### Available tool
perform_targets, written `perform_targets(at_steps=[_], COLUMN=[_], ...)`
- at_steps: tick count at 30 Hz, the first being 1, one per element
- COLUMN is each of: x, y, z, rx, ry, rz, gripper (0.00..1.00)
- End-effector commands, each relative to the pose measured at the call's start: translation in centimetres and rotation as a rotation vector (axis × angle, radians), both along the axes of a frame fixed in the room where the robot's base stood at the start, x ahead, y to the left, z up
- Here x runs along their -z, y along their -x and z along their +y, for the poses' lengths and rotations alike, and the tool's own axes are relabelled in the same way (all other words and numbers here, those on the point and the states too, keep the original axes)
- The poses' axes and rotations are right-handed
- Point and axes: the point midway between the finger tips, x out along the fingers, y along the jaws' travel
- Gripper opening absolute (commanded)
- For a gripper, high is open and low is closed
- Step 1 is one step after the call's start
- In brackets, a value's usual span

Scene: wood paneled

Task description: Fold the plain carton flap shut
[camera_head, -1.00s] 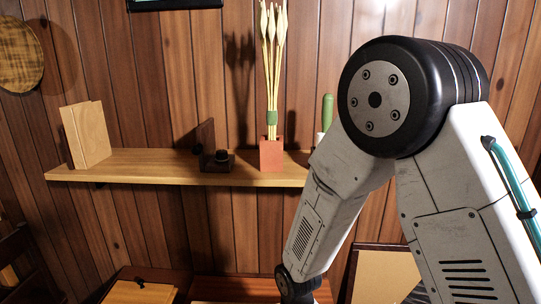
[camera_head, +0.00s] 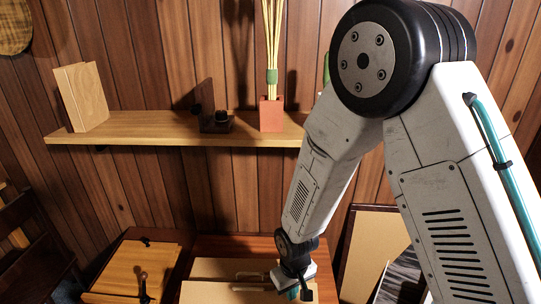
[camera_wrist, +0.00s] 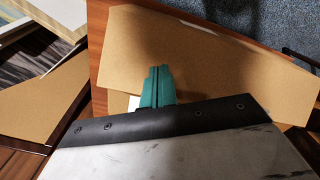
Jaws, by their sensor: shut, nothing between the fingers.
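The carton (camera_head: 212,268) sits low in the head view on a reddish wooden surface (camera_head: 235,243), its tan cardboard cut off by the bottom edge. In the wrist view a broad plain tan cardboard panel (camera_wrist: 225,65) lies behind my gripper (camera_wrist: 157,75). The teal fingers are closed together with nothing between them. They overlap the panel in that view; I cannot tell whether they touch it. In the head view my gripper (camera_head: 303,292) is at the carton's right side, partly hidden by my wrist.
A wooden box (camera_head: 135,268) with dark knobs stands left of the carton. A framed tan board (camera_head: 372,250) leans at the right. Above, a wall shelf (camera_head: 150,128) holds a wooden block (camera_head: 82,96), a dark item (camera_head: 216,122) and a red vase (camera_head: 271,115).

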Motion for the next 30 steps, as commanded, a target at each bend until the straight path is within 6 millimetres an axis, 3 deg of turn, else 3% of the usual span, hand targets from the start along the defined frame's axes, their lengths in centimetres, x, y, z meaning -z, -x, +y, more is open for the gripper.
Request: perform_targets(at_steps=[26, 30], x=[3.6, 3.3], y=[0.1, 0.0], z=[0.0, 0.0], rx=[0.0, 0.0], ry=[0.001, 0.0], rz=[0.002, 0.0], gripper=[0.0, 0.0])
